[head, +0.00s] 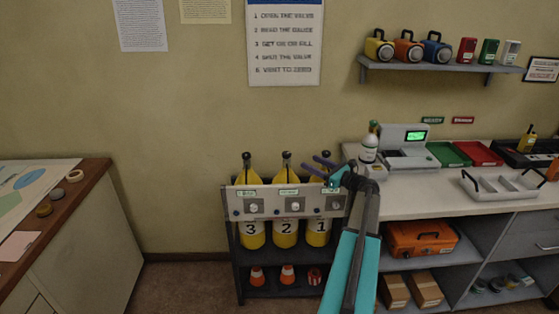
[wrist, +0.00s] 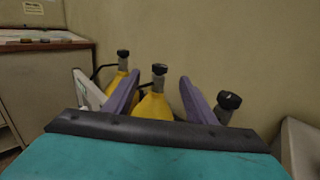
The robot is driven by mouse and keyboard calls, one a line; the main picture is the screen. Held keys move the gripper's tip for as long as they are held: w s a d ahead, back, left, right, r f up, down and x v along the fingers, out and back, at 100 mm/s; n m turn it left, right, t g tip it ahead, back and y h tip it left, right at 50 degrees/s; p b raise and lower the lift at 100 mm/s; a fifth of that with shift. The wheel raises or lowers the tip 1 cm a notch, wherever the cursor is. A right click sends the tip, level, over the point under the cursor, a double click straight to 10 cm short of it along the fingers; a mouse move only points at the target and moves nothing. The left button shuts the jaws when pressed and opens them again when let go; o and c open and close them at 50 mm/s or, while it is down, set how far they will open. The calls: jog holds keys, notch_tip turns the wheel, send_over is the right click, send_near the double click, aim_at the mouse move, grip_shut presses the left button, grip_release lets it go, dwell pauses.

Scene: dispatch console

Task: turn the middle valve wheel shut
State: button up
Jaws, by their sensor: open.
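Three yellow cylinders stand in a grey rack, numbered 3, 2 and 1 from left to right. The middle one, cylinder 2 (head: 286,226), has a black valve wheel (head: 286,155) on its neck. My gripper (head: 311,162) has purple fingers spread open and empty, just right of that wheel in the head view. In the wrist view the middle wheel (wrist: 159,69) shows in the gap between the fingers, seemingly beyond them and not gripped. The left wheel (head: 246,156) is clear, and the right wheel (head: 326,154) is close to my gripper. Wheel rotation cannot be told.
The rack's front panel (head: 265,190) carries small gauges below the wheels. A counter (head: 440,190) with a green-topped bottle (head: 369,146) and a device stands close on the right. A wooden-topped desk (head: 90,190) is at left.

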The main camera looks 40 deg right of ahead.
aim_at(290, 156)
jog(key=shift+w+d+f+b, duration=0.15)
jog(key=shift+f+b, duration=0.1)
jog(key=shift+f, duration=0.25)
jog(key=shift+w+d+f+b, duration=0.1)
jog(key=shift+f+b, duration=0.15)
jog(key=shift+f, duration=0.2)
jog(key=shift+w+a, duration=0.1)
jog(key=shift+w, duration=0.1)
jog(key=w+p, duration=0.1)
jog(key=w, duration=0.3)
jog(key=w+p, duration=0.1)
jog(key=w, duration=0.4)
jog(key=w+p, duration=0.2)
jog(key=w, duration=0.3)
jog(key=shift+a, duration=0.4)
jog(key=shift+s, duration=0.1)
